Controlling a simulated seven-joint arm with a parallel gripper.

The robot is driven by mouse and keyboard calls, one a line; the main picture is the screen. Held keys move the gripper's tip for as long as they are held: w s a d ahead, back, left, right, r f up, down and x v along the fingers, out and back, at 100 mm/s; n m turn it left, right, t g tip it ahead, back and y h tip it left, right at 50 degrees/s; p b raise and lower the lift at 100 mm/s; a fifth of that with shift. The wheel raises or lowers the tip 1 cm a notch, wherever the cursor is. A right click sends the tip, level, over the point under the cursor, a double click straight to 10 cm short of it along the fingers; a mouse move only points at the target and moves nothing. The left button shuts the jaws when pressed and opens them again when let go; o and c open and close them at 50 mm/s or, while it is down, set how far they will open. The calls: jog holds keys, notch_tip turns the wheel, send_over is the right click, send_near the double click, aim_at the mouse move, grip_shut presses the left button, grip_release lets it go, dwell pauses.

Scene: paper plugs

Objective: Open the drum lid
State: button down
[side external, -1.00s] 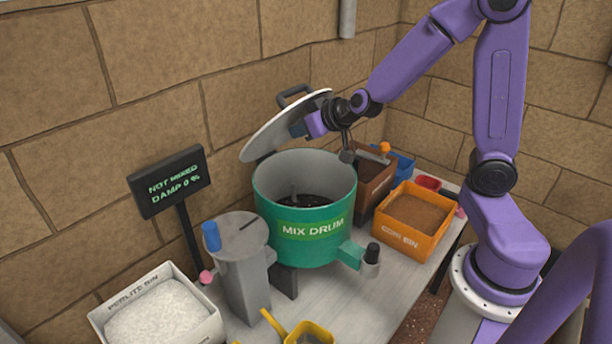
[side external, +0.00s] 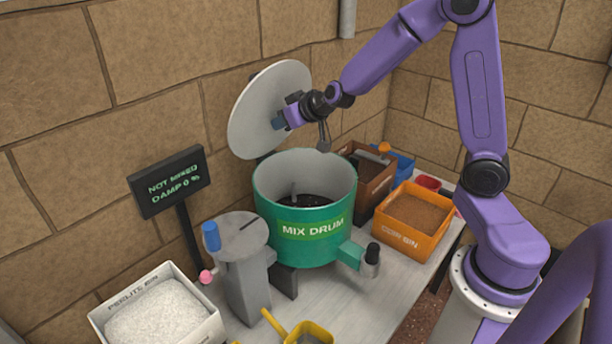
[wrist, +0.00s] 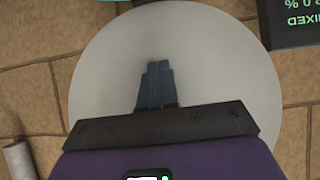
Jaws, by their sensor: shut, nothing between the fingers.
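The green mix drum (side external: 300,240) stands on the table with its top open and dark material inside. Its pale round lid (side external: 268,100) is tilted up steeply behind the drum, near the wall. My gripper (side external: 279,123) is shut and empty, with its fingertips at or very close to the lid's inner face. In the wrist view the lid (wrist: 105,75) fills most of the picture, and the shut fingers (wrist: 157,70) point at its middle. Whether the fingertips touch the lid is hard to tell. The lid's handle is hidden behind it.
A sign (side external: 168,181) reading "NOT MIXED DAMP 0 %" stands left of the drum. A grey post with a blue knob (side external: 211,236) and the perlite bin (side external: 158,310) are in front left. The orange coir bin (side external: 412,220) and a brown bin (side external: 372,172) stand right. The wall is close behind the lid.

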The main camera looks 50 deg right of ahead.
jog(key=shift+s, duration=1.8)
